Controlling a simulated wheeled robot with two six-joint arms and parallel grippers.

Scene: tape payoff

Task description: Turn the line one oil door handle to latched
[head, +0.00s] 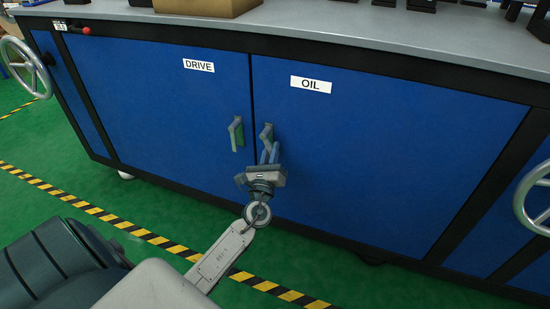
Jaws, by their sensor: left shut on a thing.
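The blue oil door (375,150) carries a white OIL label (311,84) and has a grey handle (267,133) near its left edge. The handle's upper part shows, and its lower part is hidden by my fingers. My left gripper (269,150) reaches up to the handle from below and is shut on it. The handle looks close to upright, but its exact angle is hard to tell. My right gripper is not in view.
The blue drive door (160,100) with its own handle (236,133) is just left. Handwheels stand at the far left (26,68) and right edge (535,198). A grey worktop (330,28) overhangs above. Yellow-black floor tape (90,208) crosses the green floor.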

